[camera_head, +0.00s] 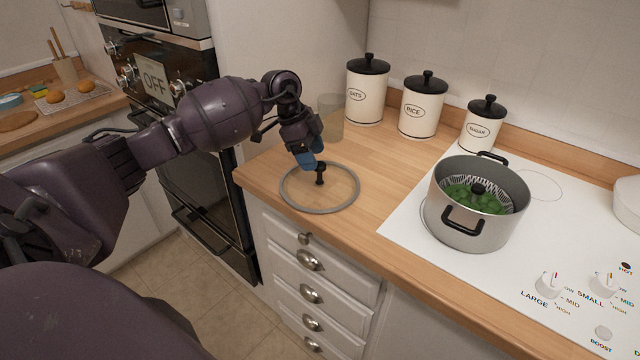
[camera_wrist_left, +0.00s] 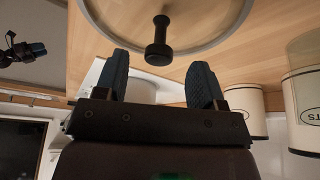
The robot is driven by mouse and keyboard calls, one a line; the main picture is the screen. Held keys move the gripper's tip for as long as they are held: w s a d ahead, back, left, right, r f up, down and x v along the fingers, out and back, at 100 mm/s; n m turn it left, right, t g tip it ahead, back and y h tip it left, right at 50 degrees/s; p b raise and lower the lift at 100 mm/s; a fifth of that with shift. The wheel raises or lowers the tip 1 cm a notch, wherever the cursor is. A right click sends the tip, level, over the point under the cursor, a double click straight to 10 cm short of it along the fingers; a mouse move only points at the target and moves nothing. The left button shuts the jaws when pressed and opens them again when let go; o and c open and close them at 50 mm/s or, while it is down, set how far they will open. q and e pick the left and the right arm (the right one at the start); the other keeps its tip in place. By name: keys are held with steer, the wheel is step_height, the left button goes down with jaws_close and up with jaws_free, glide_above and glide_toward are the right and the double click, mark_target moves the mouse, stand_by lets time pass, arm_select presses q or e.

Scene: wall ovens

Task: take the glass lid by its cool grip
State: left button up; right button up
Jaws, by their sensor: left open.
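The glass lid (camera_head: 284,200) lies flat on the wooden counter, a clear disc with a grey rim. Its black grip (camera_head: 320,176) stands upright at the centre. In the left wrist view the grip (camera_wrist_left: 158,42) shows beyond the fingertips, roughly midway between them. My left gripper (camera_head: 311,161) is open and empty, with blue fingers just above and behind the grip; I see no clear contact. The left wrist view shows both its fingers (camera_wrist_left: 160,65) apart. A small dark gripper with blue tips, apparently my right one (camera_wrist_left: 26,49), shows at the left edge there; its opening is unclear.
A steel pot (camera_head: 466,231) holding green vegetables in a steamer stands on the white cooktop (camera_head: 410,232). Lidded canisters (camera_head: 365,96) line the wall. A translucent container (camera_head: 330,117) stands behind my gripper. Wall ovens with an OFF sign (camera_head: 154,82) are left. Counter right of the lid is clear.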

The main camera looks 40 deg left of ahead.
mark_target(320, 169)
arm_select(q)
steer(key=x, duration=0.5)
steer(key=shift+r, duration=0.2)
steer(key=c, duration=1.1)
